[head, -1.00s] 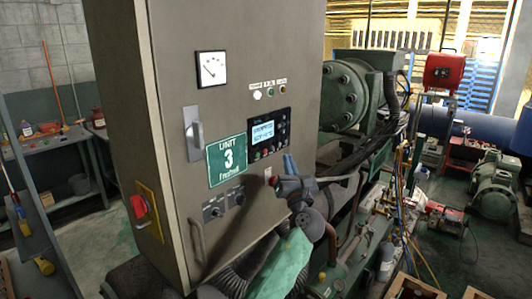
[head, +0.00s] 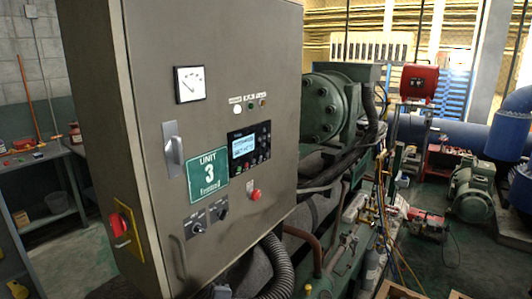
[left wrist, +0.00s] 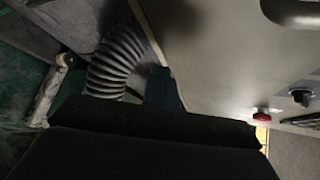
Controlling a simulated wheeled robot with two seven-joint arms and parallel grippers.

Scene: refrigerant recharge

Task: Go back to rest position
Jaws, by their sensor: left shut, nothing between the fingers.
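My left gripper (left wrist: 164,90) shows only in the left wrist view, where its blue finger sticks out past a dark housing. It is shut and holds nothing. The grey control cabinet (left wrist: 225,60) fills the right of that view. The gripper is near the cabinet's edge, beside a ribbed hose (left wrist: 115,60); contact cannot be told. In the head view no gripper shows. The cabinet (head: 215,60) there has a green Unit 3 sign (head: 208,178), a lit display (head: 244,146) and a red button (head: 254,195). My right gripper is in neither view.
A red rotary switch (head: 118,225) projects from the cabinet's left side. Green compressor machinery (head: 325,105) and pipes stand right of the cabinet. A workbench (head: 35,160) is at the left. Open floor shows at the right. A pale pipe (left wrist: 50,95) is left of the hose.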

